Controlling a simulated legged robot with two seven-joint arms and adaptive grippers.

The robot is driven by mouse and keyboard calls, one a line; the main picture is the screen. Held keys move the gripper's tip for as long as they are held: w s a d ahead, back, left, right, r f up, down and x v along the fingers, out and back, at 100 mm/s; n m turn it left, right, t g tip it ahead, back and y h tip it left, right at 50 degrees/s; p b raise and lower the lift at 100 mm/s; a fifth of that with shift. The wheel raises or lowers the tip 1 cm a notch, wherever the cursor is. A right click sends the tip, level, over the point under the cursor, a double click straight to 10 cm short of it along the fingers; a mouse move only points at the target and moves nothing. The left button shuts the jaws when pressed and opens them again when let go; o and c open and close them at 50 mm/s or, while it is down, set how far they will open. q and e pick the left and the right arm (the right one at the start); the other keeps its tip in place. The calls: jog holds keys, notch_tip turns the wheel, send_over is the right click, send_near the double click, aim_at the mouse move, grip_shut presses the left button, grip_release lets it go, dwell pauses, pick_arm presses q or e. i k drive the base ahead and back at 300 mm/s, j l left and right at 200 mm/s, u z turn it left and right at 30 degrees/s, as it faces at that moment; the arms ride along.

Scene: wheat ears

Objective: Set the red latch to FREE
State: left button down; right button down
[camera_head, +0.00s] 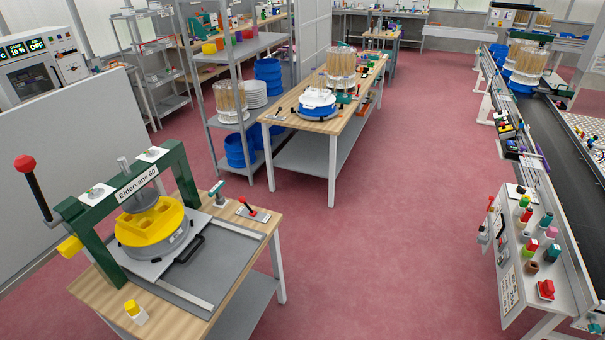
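A small red lever with a dark tip (251,209), which looks like the red latch, sits on a light plate at the right back corner of the near wooden bench (232,315). Its lettering is too small to read, so I cannot tell its setting. Beside it stands a green press frame (185,175) labelled "Eldervane 60". A yellow round piece (150,222) sits in a grey round base under the frame, on a sliding plate with a black handle (190,250). Neither of my grippers is in view.
A black lever with a red ball (25,163) rises at the press's left. A teal-topped handle (217,188) stands left of the latch. A yellow-capped block (135,312) is at the bench front. Open red floor (400,220) lies right, before a conveyor (560,150) and control panel (515,250).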

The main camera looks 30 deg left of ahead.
aim_at(242, 199)
jog(key=i+u, duration=0.1)
jog(key=i, duration=0.85)
jog(key=i+l, duration=0.15)
jog(key=i, duration=0.85)
jog(key=j+u, duration=0.05)
